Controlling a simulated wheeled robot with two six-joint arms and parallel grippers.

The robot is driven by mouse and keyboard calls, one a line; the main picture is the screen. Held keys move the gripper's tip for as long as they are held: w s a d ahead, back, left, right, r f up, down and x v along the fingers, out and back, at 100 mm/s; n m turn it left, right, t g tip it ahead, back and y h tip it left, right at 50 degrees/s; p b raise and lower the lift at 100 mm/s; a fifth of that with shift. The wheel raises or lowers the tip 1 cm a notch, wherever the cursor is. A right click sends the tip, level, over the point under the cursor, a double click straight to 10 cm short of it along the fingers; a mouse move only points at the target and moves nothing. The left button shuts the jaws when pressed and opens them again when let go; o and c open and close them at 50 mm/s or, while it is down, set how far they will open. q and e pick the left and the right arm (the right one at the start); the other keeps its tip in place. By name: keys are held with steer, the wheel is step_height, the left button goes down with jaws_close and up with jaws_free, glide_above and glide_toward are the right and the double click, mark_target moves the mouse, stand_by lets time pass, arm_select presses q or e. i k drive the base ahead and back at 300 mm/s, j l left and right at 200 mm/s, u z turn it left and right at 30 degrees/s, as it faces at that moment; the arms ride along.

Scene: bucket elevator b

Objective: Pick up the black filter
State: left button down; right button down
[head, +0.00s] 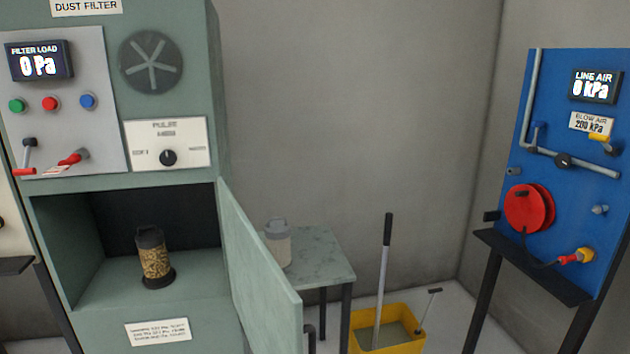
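The black filter (154,258) stands upright inside the open compartment of the green dust filter cabinet (205,330). It has a black top cap with a handle, a black base and a speckled tan, caked-looking middle. A second filter (278,243), pale with a grey top and handle, stands on the small side table (318,256), partly hidden by the open cabinet door (258,270). Neither of my grippers is in view.
The open door juts forward between the compartment and the side table. A yellow bucket (408,345) with a long-handled tool (384,275) stands on the floor. A blue air panel (560,170) with a red hose reel (528,208) stands at the right.

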mark_target(152, 251)
steer(key=u, duration=0.6)
steer(key=i+l+u, duration=0.4)
steer(key=l, duration=0.25)
steer(key=l+u, duration=0.25)
steer(key=i+l+u, duration=0.2)
steer(key=l, duration=0.65)
steer(key=j+z, duration=0.35)
steer(key=j, duration=0.15)
steer(key=j+z, duration=0.4)
steer(key=k+j+z, duration=0.15)
steer(key=j+z, duration=0.2)
steer(key=j, duration=0.15)
steer(key=k+j+z, duration=0.15)
steer(key=j+z, duration=0.2)
steer(key=j, duration=0.1)
